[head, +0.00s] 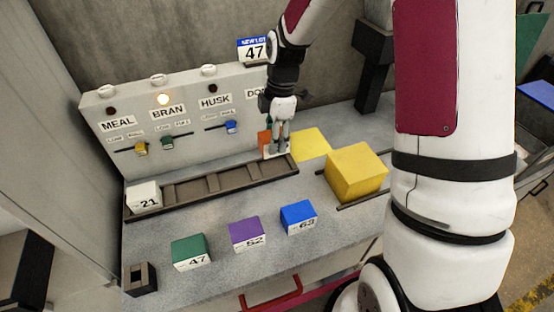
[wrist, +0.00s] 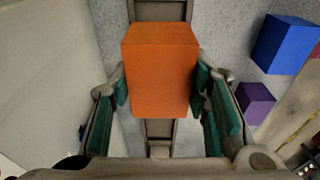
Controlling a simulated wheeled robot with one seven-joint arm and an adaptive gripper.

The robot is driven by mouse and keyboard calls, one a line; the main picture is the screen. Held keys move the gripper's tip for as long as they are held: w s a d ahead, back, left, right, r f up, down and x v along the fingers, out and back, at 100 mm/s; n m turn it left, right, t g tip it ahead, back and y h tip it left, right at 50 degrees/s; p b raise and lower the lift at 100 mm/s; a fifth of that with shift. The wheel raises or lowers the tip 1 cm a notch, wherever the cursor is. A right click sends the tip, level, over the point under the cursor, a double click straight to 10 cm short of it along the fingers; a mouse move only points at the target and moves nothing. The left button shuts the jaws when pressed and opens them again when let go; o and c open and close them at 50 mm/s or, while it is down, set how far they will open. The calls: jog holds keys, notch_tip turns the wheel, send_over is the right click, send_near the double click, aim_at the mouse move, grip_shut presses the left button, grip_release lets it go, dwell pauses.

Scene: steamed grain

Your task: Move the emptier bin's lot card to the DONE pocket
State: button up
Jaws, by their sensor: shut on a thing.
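My gripper (head: 279,146) is shut on an orange block (wrist: 160,72), its pads on both sides. In the head view the block is partly hidden by the fingers, at the right end of the dark slotted rack (head: 230,184), below the partly hidden DON… label (head: 256,93). I cannot tell if it touches the rack. A white block marked 21 (head: 144,197) sits in the rack's left end.
Green 47 (head: 190,251), purple 52 (head: 246,234) and blue 63 (head: 298,217) blocks stand in front. A large yellow block (head: 356,172) and yellow square (head: 311,145) are at right. The BRAN lamp (head: 163,99) glows. A sign reads 47 (head: 254,51).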

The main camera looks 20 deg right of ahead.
jog(key=shift+f, duration=3.7)
jog(key=o, duration=1.2)
jog(key=shift+f, duration=0.15)
jog(key=shift+o, duration=0.2)
jog(key=r, duration=0.4)
jog(key=d+r, duration=0.1)
jog(key=r, duration=0.7)
jog(key=shift+d+r, duration=0.1)
jog(key=shift+d, duration=0.1)
jog(key=s+a+r+m+t+h, duration=0.1)
jog(key=s+r+m+t+h, duration=0.15)
jog(key=s+r+m, duration=1.2)
jog(key=s+r+m+t+y, duration=0.1)
jog(key=s+r+m+t, duration=0.1)
jog(key=s, duration=0.9)
jog(key=shift+r+m, duration=0.5)
jog(key=shift+m, duration=0.25)
